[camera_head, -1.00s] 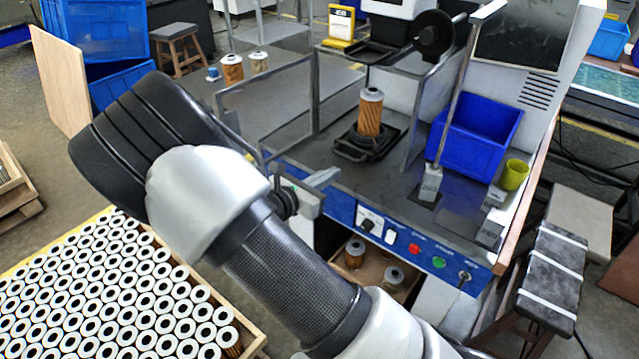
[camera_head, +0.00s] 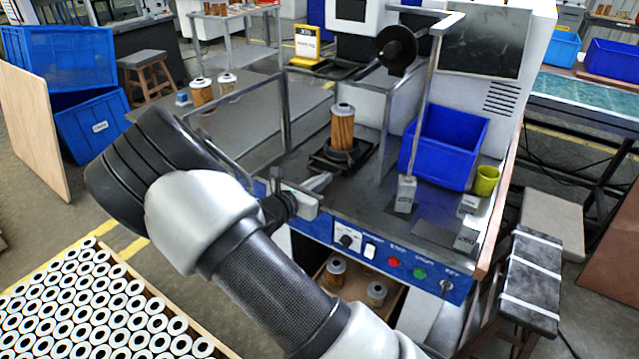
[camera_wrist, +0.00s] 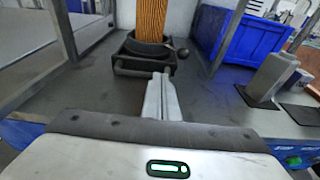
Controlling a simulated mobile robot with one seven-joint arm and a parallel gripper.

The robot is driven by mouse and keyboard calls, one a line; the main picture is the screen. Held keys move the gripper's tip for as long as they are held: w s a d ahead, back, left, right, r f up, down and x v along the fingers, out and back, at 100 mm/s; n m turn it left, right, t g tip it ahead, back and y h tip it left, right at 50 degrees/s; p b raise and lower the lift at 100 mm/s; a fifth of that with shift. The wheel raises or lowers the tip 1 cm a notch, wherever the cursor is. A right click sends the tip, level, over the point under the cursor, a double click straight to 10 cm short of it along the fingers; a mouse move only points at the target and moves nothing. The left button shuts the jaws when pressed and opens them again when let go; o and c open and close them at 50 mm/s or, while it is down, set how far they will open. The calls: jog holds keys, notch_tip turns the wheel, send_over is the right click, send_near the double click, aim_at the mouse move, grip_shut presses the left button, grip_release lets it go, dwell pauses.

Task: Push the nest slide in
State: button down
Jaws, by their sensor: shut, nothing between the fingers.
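The nest slide (camera_head: 338,158) is a dark holder on the grey machine table, with an orange pleated filter cartridge (camera_head: 342,128) standing upright in it. The cartridge (camera_wrist: 151,18) is cut off at the top there. My gripper (camera_head: 322,182) is over the front edge of the table, in front of the nest. Its fingers (camera_wrist: 162,82) are shut, empty and pointing at the nest's front; contact is unclear.
A clear guard panel (camera_head: 245,125) stands left of the nest and a metal post (camera_head: 415,130) right of it. A blue bin (camera_head: 445,145), a yellow-green cup (camera_head: 485,181) and grey blocks (camera_head: 405,194) are at the right. The control panel (camera_head: 400,262) runs below the table edge.

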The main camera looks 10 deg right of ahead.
aim_at(336, 167)
jog(key=x, duration=0.2)
jog(key=r+x, duration=0.1)
jog(key=x, duration=0.2)
jog(key=b+x, duration=0.1)
jog(key=x, duration=0.2)
jog(key=shift+w+r, duration=0.15)
jog(key=shift+r, duration=0.1)
jog(key=shift+w+d+r, duration=0.1)
jog(key=shift+w+d, duration=0.05)
jog(key=shift+d, duration=0.1)
jog(key=shift+r, duration=0.15)
